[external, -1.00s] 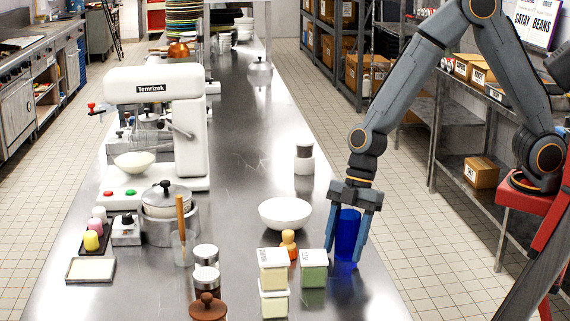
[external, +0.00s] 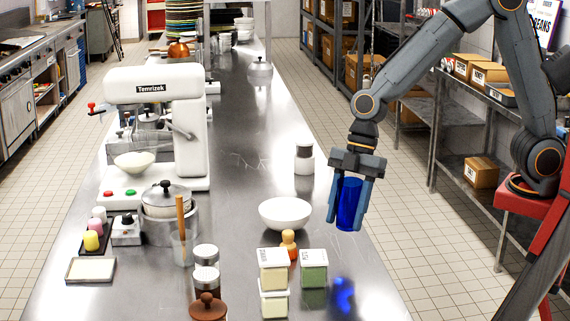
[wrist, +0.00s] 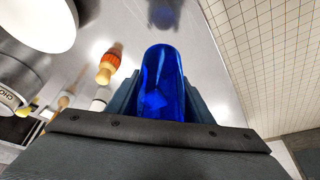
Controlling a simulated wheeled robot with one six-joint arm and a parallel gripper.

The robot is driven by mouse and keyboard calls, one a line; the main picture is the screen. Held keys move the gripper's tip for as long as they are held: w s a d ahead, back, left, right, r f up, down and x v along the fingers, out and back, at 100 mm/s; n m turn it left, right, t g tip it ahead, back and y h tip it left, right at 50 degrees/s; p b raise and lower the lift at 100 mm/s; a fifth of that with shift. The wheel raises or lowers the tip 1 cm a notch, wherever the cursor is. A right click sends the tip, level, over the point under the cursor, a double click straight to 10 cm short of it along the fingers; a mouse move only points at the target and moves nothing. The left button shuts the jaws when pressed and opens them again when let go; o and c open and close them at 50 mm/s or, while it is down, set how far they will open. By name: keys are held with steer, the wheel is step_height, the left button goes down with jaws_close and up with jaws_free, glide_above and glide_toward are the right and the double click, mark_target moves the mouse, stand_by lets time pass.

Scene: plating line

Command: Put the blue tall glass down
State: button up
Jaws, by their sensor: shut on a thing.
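The blue tall glass (external: 349,204) is upright between the fingers of my gripper (external: 349,205). My gripper is shut on it, with one finger on each side. The glass hangs above the steel counter (external: 237,200), near its right edge, and a blue reflection shows on the counter below it. In the wrist view the blue glass (wrist: 162,80) fills the middle, between the dark fingers.
A white bowl (external: 285,213) stands left of the glass. A white-lidded jar (external: 304,160) stands behind. The counter at front right is clear.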

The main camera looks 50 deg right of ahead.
steer(key=shift+r, duration=0.85)
steer(key=w+d+m+t+h+b, duration=0.1)
steer(key=w+d+m+t+b, duration=0.2)
steer(key=w, duration=1.2)
steer(key=w+d+m+b, duration=0.2)
steer(key=w+d+m, duration=0.3)
steer(key=w, duration=1)
steer(key=w+d+m+t+h+b, duration=0.2)
steer(key=w+d+m+h+b, duration=0.25)
steer(key=w+d+m, duration=1.3)
steer(key=w+d+f+n, duration=0.1)
steer(key=f+n, duration=0.1)
steer(key=f, duration=0.1)
steer(key=w+d+f+n+p, duration=0.1)
steer(key=w+d+f+n, duration=0.1)
steer(key=f, duration=0.1)
steer(key=w+d+f+n+p, duration=0.1)
steer(key=w+f+n, duration=0.1)
steer(key=f, duration=0.1)
steer(key=shift+d+f+y, duration=0.2)
steer(key=shift+f+y, duration=0.05)
steer(key=shift+f, duration=0.1)
steer(key=shift+f, duration=0.1)
steer(key=o, duration=1.2)
